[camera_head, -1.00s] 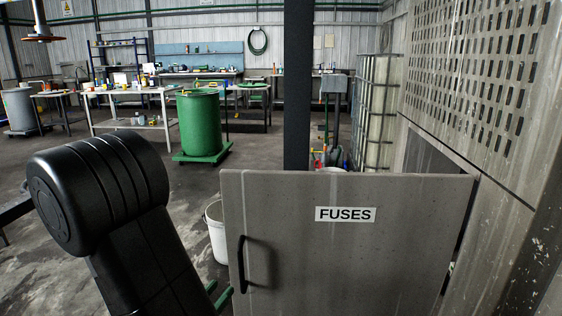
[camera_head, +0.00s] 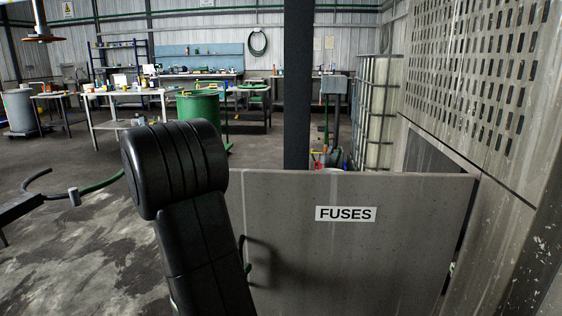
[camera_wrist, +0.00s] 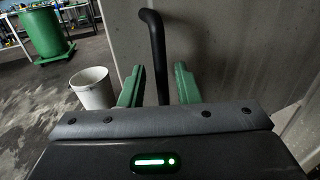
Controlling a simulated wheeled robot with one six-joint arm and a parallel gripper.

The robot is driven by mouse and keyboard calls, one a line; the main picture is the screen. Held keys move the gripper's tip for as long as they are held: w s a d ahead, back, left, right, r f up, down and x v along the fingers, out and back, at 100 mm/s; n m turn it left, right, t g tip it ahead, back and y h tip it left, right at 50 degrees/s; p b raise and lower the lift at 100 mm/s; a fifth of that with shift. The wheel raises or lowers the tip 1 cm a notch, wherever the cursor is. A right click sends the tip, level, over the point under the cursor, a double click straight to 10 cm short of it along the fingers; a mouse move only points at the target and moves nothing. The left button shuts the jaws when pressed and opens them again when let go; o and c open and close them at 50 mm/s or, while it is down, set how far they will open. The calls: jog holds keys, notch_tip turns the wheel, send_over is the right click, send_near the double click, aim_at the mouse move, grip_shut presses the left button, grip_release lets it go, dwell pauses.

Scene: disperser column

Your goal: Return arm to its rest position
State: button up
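My gripper (camera_wrist: 160,87) is open in the wrist view, its two green fingers apart. The black door handle (camera_wrist: 154,40) appears between the fingers; I cannot tell how deep it sits between them, and no finger is seen closed on it. The grey door labelled FUSES (camera_head: 346,248) stands swung open in the head view, with the cabinet opening (camera_head: 436,160) behind it. My black arm link rises in front of the door's left edge and hides most of the handle and my gripper there.
A white bucket (camera_wrist: 93,88) stands on the floor left of the door. A green drum (camera_head: 198,107) and workbenches (camera_head: 128,92) are farther back. A dark post (camera_head: 297,90) rises behind the door. The floor at left is largely clear.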

jog(key=shift+x, duration=1.2)
jog(key=shift+w, duration=0.1)
jog(key=shift+d, duration=0.1)
